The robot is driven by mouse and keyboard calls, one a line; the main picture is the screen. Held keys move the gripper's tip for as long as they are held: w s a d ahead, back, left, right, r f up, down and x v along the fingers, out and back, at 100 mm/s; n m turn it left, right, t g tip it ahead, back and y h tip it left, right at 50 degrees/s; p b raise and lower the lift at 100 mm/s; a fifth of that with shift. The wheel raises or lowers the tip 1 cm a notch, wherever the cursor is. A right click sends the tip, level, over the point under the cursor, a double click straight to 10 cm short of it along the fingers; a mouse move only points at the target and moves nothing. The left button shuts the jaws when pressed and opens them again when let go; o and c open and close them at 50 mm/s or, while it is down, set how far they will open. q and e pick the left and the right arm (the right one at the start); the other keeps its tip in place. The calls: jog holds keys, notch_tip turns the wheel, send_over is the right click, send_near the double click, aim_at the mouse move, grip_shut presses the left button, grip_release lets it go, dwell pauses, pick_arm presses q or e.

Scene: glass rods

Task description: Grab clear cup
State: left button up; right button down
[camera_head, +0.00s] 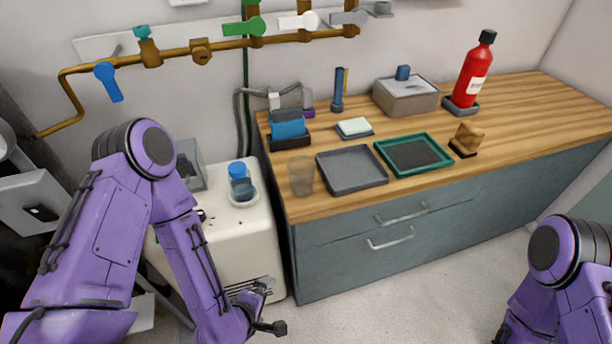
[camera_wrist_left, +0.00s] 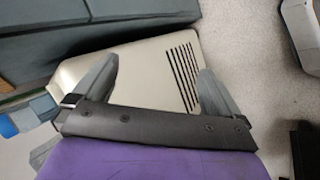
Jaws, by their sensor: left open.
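The clear cup (camera_head: 301,176) stands upright near the front left corner of the wooden counter, just left of a grey tray. My left gripper (camera_head: 270,306) is low in front of the white cabinet, below and to the left of the cup and well apart from it. In the left wrist view the left gripper (camera_wrist_left: 152,88) has its two fingers spread with nothing between them, facing the vented white cabinet. The cup does not show in the left wrist view. My right arm shows at the lower right of the head view, but its gripper is out of frame.
On the wooden counter (camera_head: 545,115) are the grey tray (camera_head: 352,168), a green tray (camera_head: 413,154), a blue item in a dark holder (camera_head: 288,128) and a red bottle (camera_head: 473,72). A blue-capped container (camera_head: 241,183) stands on the white cabinet (camera_head: 235,245). Pipes run along the wall.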

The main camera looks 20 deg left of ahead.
pick_arm(q)
jog(key=w+d+r+n+t+h+b, duration=0.1)
jog(key=w+d+r+n+t+b, duration=0.15)
jog(key=w+r+n+t, duration=0.3)
jog(key=n+t+b, duration=0.1)
jog(key=n+t, duration=0.4)
jog(key=n, duration=0.7)
send_near(296, 185)
jog(key=w+d, duration=0.1)
jog(key=w, duration=0.3)
jog(key=w+b, duration=0.1)
jog(key=shift+w+r+n, duration=0.25)
jog(key=shift+w+d+r+p, duration=0.1)
jog(key=shift+w+r+p, duration=0.15)
jog(key=shift+w+p, duration=0.3)
jog(key=w, duration=0.4)
jog(key=w+p, duration=0.1)
jog(key=w, duration=0.1)
jog(key=shift+w+f, duration=0.15)
jog(key=shift+f, duration=0.25)
jog(key=c, duration=1.1)
pick_arm(e)
jog(key=f, duration=0.2)
jog(key=s+f, duration=0.1)
jog(key=shift+f, duration=0.4)
